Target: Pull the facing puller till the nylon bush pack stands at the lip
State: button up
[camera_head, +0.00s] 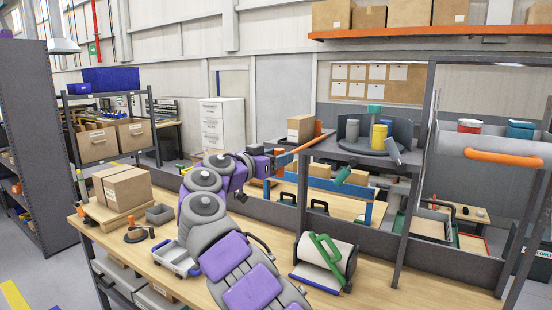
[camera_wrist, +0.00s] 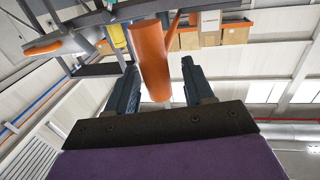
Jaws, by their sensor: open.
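My gripper (camera_wrist: 159,68) is open, one dark finger on each side of a thick orange cylindrical handle (camera_wrist: 153,60) in the wrist view. The handle stands between or just beyond the fingers; contact cannot be told. In the head view my gripper (camera_head: 280,158) is at the left end of the raised grey shelf (camera_head: 345,152). A thin orange bar (camera_head: 305,145) runs along the shelf's front there, and a short orange upright (camera_head: 318,128) shows behind it. These look like the puller. A small cardboard carton (camera_head: 300,128), perhaps the nylon bush pack, stands beside the upright, back from the lip.
A dark round turntable (camera_head: 370,148) with a yellow canister (camera_head: 379,137) stands right of the carton. Below are a blue rail (camera_head: 325,185), a roll with a green handle (camera_head: 325,258), and a grey tray (camera_head: 175,260). Stacked cartons (camera_head: 125,188) sit at the bench's left.

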jog(key=v, duration=1.7)
jog(key=shift+w+a+f, duration=0.15)
jog(key=shift+a, duration=0.05)
jog(key=s+d+f+n+g+h, duration=0.1)
jog(key=s+d+g, duration=0.2)
jog(key=d, duration=0.7)
jog(key=s+d+g, duration=0.2)
jog(key=d+g, duration=0.2)
jog(key=d, duration=0.6)
jog(key=s+d+f+n+g+y+b, duration=0.1)
jog(key=s+d+f+n+g+y, duration=0.15)
jog(key=s+d+f, duration=0.7)
jog(key=s+d+f+n+g+y, duration=0.25)
jog(key=s+f+y, duration=0.35)
jog(key=s+f, duration=0.6)
jog(key=s+a+f+n+y, duration=0.1)
jog(key=s+a+f+y, duration=0.1)
jog(key=s+a+f, duration=0.2)
jog(key=s+a+f+n+g+y, duration=0.1)
jog(key=s+a+f, duration=0.3)
jog(key=s, duration=0.4)
jog(key=s+a+f+n+g+y+b, duration=0.1)
jog(key=s+a+f+y, duration=0.1)
jog(key=s, duration=0.5)
jog(key=shift+a+f+y, duration=0.35)
jog(key=shift+a+f, duration=0.55)
jog(key=shift+a, duration=0.15)
